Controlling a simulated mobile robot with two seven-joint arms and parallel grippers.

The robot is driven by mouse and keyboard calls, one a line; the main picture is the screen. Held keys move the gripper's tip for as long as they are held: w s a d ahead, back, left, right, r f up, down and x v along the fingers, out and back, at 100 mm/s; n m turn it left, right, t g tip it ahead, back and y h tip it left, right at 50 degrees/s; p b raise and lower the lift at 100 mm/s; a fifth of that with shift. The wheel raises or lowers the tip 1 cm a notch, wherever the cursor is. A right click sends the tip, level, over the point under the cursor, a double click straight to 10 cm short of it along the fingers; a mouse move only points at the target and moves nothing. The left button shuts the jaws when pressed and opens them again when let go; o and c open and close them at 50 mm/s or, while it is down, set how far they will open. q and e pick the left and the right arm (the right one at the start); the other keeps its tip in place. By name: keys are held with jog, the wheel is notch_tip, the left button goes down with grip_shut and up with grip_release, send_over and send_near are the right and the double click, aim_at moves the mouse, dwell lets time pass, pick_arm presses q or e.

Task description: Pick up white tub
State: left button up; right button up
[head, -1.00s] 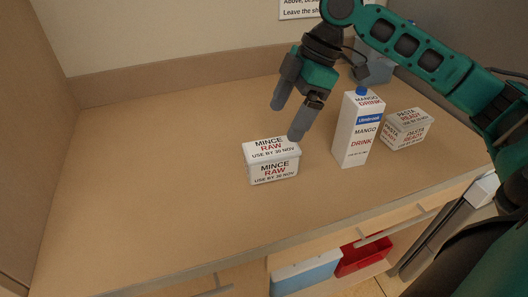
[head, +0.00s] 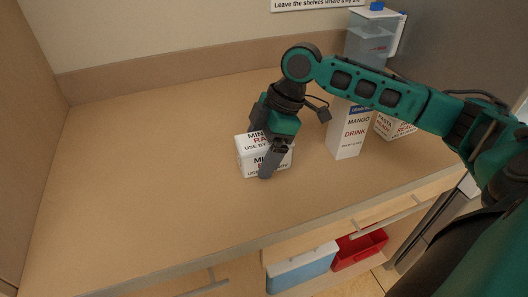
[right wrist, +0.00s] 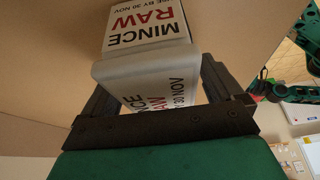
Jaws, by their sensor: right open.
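The white tub (head: 246,158), printed MINCE RAW USE BY 30 NOV, stands upright on the wooden worktop (head: 140,190). It also fills the middle of the right wrist view (right wrist: 150,62). My right gripper (head: 261,150) is open and pointed down at the tub, one finger in front of it and the other behind. In the right wrist view its fingers lie on either side of the tub; I cannot tell if they touch it. My gripper hides part of the tub's lid and front in the head view. My left gripper is not in view.
A white mango drink carton (head: 349,138) stands right of the tub, with a PASTA READY tub (head: 392,127) beyond it. A clear blue-grey container (head: 369,45) is at the back right. The worktop's left side is clear. A blue box (head: 300,271) and red bin (head: 360,252) sit below.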

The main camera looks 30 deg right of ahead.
dwell(0.5)
jog(key=shift+f+p, duration=0.2)
jog(key=shift+p, duration=0.3)
jog(key=shift+c, duration=0.2)
jog(key=c, duration=1.3)
jog(key=shift+o, duration=0.2)
